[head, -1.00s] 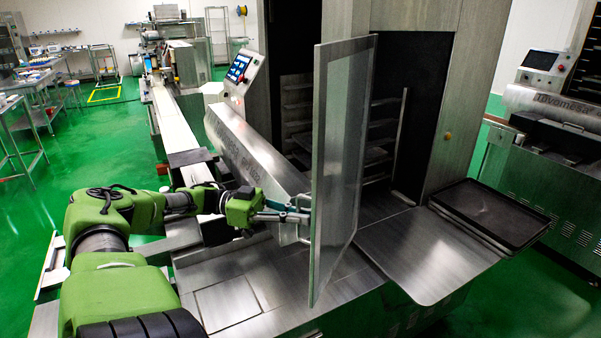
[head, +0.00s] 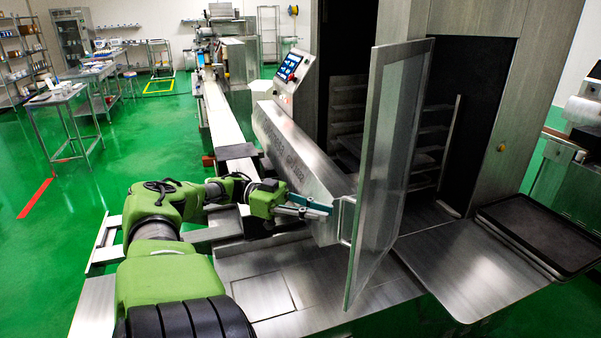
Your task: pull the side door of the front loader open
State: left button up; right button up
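The side door (head: 385,165) of the front loader is a tall framed panel with a clear pane. It stands swung out from the cabinet, and the dark interior with racks shows behind it. Its metal bar handle (head: 342,222) is on the left face, low down. My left gripper (head: 326,208) points right at the handle, with its teal-padded fingers apart and a small gap to the bar. It appears empty. My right gripper is not in view.
A sloped steel cover (head: 295,160) lies just behind my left gripper. A steel shelf (head: 470,270) extends right of the door, with a dark tray (head: 545,232) beside it. A touch panel (head: 290,68) stands behind.

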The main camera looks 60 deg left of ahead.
pick_arm(q)
jog(key=v, duration=0.6)
jog(key=shift+s, duration=0.1)
dwell(0.8)
